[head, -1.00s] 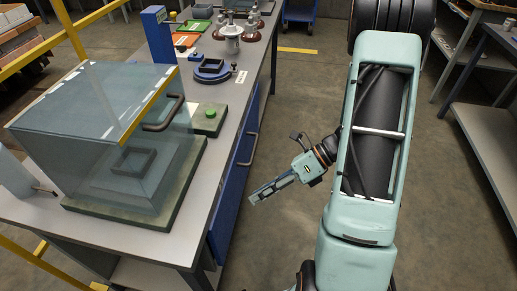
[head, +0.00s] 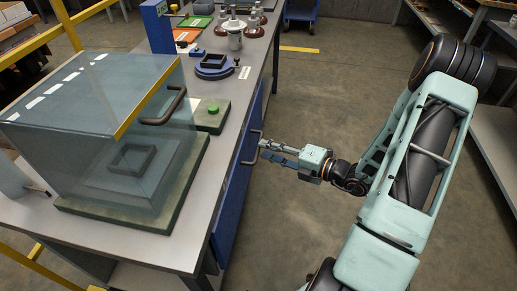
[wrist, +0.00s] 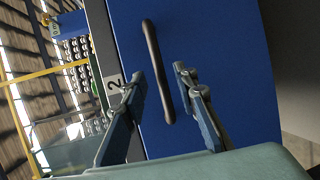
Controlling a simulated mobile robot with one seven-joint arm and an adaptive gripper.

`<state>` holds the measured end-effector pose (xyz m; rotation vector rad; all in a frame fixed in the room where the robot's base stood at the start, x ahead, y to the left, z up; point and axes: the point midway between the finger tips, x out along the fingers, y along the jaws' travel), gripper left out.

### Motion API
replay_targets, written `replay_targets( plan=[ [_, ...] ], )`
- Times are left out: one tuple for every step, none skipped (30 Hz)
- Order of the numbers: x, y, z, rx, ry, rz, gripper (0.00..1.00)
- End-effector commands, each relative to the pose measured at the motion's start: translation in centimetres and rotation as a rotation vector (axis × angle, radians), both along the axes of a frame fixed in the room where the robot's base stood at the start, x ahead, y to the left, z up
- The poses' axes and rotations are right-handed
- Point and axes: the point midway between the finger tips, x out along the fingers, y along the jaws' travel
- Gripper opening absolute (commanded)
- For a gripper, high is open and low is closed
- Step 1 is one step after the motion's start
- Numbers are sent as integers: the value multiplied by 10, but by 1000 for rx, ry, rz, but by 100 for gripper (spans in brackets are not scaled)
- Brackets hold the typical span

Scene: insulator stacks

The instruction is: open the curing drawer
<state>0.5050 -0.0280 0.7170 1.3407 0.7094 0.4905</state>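The curing drawer (head: 232,197) is a blue front under the bench top, and it looks shut. Its dark bar handle (head: 253,148) stands out from the front. In the wrist view the handle (wrist: 157,70) runs nearly upright across the blue front (wrist: 215,55). My gripper (head: 266,151) is just right of the handle in the head view, pointing at it. In the wrist view my gripper (wrist: 160,88) has its fingers spread, one on each side of the handle's lower part. I see no contact with the handle.
The grey bench (head: 120,241) carries a clear box with a yellow edge (head: 148,103), a green button (head: 213,108) and a blue round fixture (head: 214,67). A label with a "2" (wrist: 115,84) is beside the blue front. The floor (head: 305,90) right of the bench is clear.

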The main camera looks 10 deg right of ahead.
Motion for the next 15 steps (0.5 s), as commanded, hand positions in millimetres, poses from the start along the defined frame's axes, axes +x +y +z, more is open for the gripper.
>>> replay_targets(
  plan=[
    [6,8,-3,1,-2,3,27],
    [9,11,-4,0,-1,4,27],
    [14,14,-5,-1,0,2,27],
    [16,17,-6,-1,0,2,27],
    [19,20,-6,0,0,3,27],
    [22,23,-7,0,0,3,27],
    [23,24,-7,0,-1,2,27],
    [25,25,-7,0,-1,1,27],
    [26,27,-7,-1,-1,1,27],
    [27,27,-8,-1,-1,1,27],
    [27,28,-8,-1,-1,1,27],
    [28,28,-8,-1,-1,1,27],
    [28,28,-8,-1,-1,1,27],
    [28,29,-7,-1,-1,1,27],
    [28,28,-7,-1,-1,0,27]
  ],
)
